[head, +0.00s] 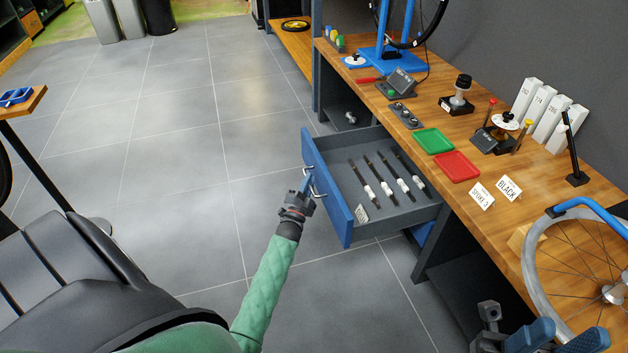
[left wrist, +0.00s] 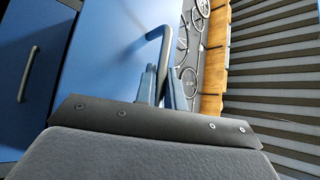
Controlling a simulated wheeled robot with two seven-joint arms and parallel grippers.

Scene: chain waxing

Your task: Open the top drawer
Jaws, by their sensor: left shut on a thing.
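The top drawer (head: 331,194) has a blue front and a grey inside, and stands pulled well out from under the wooden workbench. Several dark rods with white labels (head: 388,190) lie in it. My left gripper (head: 306,184) is at the drawer's front, its blue fingers shut on the metal handle (head: 311,178). In the left wrist view the handle (left wrist: 156,33) runs down between the fingers (left wrist: 162,86), against the blue drawer front (left wrist: 110,45). The exact contact is partly hidden.
The workbench (head: 480,215) holds a green tray (head: 433,141), a red tray (head: 457,166), label cards (head: 482,196) and a wheel (head: 540,285) at the right. Another blue front (head: 424,234) shows below the open drawer. The tiled floor (head: 190,180) left of the drawer is clear.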

